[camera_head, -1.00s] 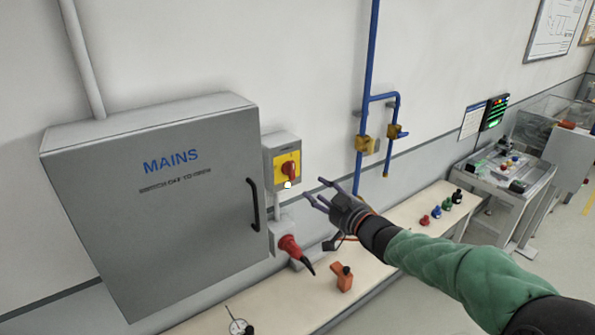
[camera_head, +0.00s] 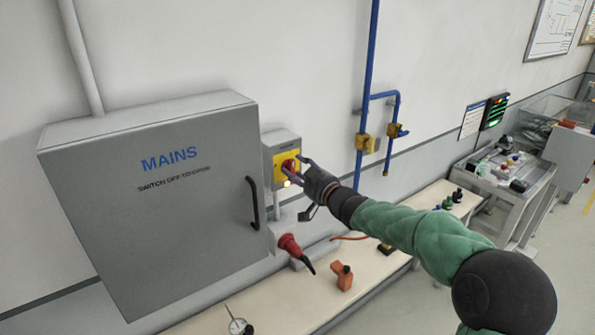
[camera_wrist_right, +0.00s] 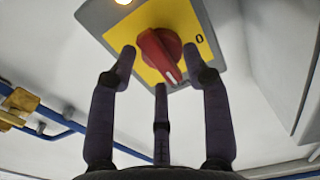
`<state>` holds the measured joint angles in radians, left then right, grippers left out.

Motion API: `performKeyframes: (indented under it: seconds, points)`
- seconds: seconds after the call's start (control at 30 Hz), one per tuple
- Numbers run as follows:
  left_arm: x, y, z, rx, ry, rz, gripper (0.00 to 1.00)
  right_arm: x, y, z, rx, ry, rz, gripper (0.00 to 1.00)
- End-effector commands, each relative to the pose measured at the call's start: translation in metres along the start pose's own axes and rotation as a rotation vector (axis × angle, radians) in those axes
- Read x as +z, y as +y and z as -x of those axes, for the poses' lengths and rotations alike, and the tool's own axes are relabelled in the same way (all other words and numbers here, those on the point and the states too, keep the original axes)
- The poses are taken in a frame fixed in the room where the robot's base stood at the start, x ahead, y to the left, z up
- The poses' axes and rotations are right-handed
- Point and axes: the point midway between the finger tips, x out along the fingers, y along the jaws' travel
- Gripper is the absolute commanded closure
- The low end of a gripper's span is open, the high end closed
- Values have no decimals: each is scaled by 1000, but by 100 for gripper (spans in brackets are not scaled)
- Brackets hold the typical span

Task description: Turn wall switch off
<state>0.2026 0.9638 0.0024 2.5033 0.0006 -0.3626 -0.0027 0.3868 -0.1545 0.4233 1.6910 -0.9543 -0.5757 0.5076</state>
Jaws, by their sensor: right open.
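The wall switch is a grey box (camera_head: 282,143) with a yellow plate (camera_head: 280,158) and a red rotary knob (camera_head: 289,167), right of the MAINS cabinet in the head view. In the right wrist view the red knob (camera_wrist_right: 160,55) sits on the yellow plate, its white pointer aimed down and right, with a "0" mark to its right. A lamp (camera_wrist_right: 123,2) glows beside the plate. My right gripper (camera_head: 297,170) is open, its fingers at the knob; in the wrist view the fingertips (camera_wrist_right: 165,65) straddle the knob with no clear contact. My left gripper is not in view.
The grey MAINS cabinet (camera_head: 150,210) with a black handle (camera_head: 253,203) stands left of the switch. Below the switch is a red plug (camera_head: 290,245). A bench (camera_head: 300,300) runs under it with an orange part (camera_head: 342,276). Blue pipes (camera_head: 368,95) rise to the right.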

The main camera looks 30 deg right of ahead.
Motion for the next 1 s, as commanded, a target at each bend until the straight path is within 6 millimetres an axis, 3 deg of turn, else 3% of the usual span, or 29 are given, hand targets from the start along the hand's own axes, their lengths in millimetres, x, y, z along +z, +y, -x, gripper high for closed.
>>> performKeyframes:
  seconds: [0.27,0.43,0.47,1.0]
  points:
    - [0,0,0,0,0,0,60,0,0,-1,0,0,0,51]
    - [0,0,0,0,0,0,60,0,0,-1,0,0,1,96]
    - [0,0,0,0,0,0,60,0,0,-1,0,0,1,100]
    - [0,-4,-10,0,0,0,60,1,-1,-1,0,0,115,100]
